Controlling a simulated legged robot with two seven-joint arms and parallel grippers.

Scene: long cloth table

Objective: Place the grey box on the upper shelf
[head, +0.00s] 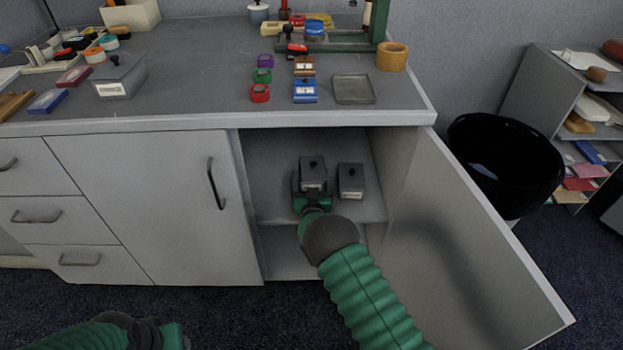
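Two grey boxes with dark knobs and pale labels are inside the open cabinet, on its upper shelf level (275,208). The left grey box (313,172) is at my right gripper (312,190), whose green fingers show low on either side of it. I cannot tell whether the fingers press on it, or whether its hidden underside touches the shelf. The right grey box (351,181) stands beside it with a small gap. A third grey box (115,82) sits on the countertop at left. My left gripper (172,336) is low at the bottom edge, its fingers unclear.
The cabinet door (470,255) stands open to the right of my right arm. A lower compartment (288,250) lies under the shelf. The countertop (200,75) holds stamps, a grey tray (353,89) and a green frame. A black bin (505,160) stands at right.

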